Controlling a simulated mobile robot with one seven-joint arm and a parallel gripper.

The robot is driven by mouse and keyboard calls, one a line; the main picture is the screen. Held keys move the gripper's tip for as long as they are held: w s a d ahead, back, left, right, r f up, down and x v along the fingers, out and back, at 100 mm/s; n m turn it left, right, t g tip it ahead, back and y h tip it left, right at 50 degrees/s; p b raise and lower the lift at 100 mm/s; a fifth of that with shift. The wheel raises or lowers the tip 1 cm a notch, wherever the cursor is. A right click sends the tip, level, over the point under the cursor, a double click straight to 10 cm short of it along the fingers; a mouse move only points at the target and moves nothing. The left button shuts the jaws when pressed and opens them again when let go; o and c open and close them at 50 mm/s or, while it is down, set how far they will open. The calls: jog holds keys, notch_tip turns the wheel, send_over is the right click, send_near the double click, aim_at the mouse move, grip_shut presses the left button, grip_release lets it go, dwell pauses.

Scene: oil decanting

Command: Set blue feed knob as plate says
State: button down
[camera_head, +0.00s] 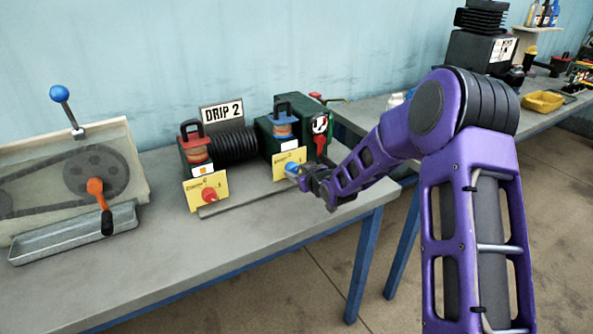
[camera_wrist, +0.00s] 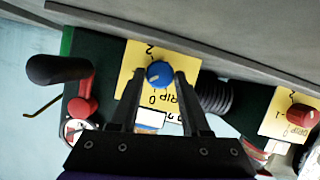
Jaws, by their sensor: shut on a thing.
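The white plate (camera_head: 222,113) behind the machine reads "DRIP 2". The blue feed knob (camera_wrist: 159,74) sits on a yellow dial card (camera_wrist: 132,83) on the dark green unit; it also shows in the head view (camera_head: 291,168). My gripper (camera_wrist: 160,76) is shut on the blue knob, one finger on each side, and its tip shows in the head view (camera_head: 303,174). The card carries "DRIP 0" and a "2" in the wrist view. The knob has a small pale mark, but I cannot tell which number it points at.
A red knob (camera_head: 209,194) on its own yellow card sits to the left. A red crank with a black handle (camera_wrist: 58,70) is close beside my gripper. A black ribbed hose (camera_head: 235,145) joins the units. The bench front (camera_head: 270,225) is clear.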

jog(key=m+p, duration=0.1)
jog(key=m+g+y+p, duration=0.1)
jog(key=p, duration=0.1)
jog(key=m+y+p, duration=0.1)
jog(key=shift+w+d+r+m+p, duration=0.2)
jog(key=shift+d+m+p, duration=0.1)
jog(key=shift+m+p, duration=0.1)
jog(key=shift+d+f+m+g+y+p, duration=0.15)
jog(key=shift+m+g+y+p, duration=0.35)
jog(key=shift+m+y+p, duration=0.55)
jog(key=m+y, duration=0.1)
jog(key=m, duration=0.1)
jog(key=m+y, duration=0.1)
jog(key=m, duration=0.1)
jog(key=shift+w+f, duration=0.15)
jog(key=shift+f, duration=0.25)
jog(key=m+b, duration=0.1)
jog(key=m, duration=0.1)
jog(key=m+y+b, duration=0.1)
jog(key=shift+f+m+y, duration=0.15)
jog(key=shift+m+y, duration=0.1)
jog(key=shift+m, duration=0.1)
jog(key=shift+b, duration=0.3)
jog(key=c, duration=0.7)
grip_release()
jog(key=shift+o, duration=0.2)
jog(key=shift+d, duration=0.1)
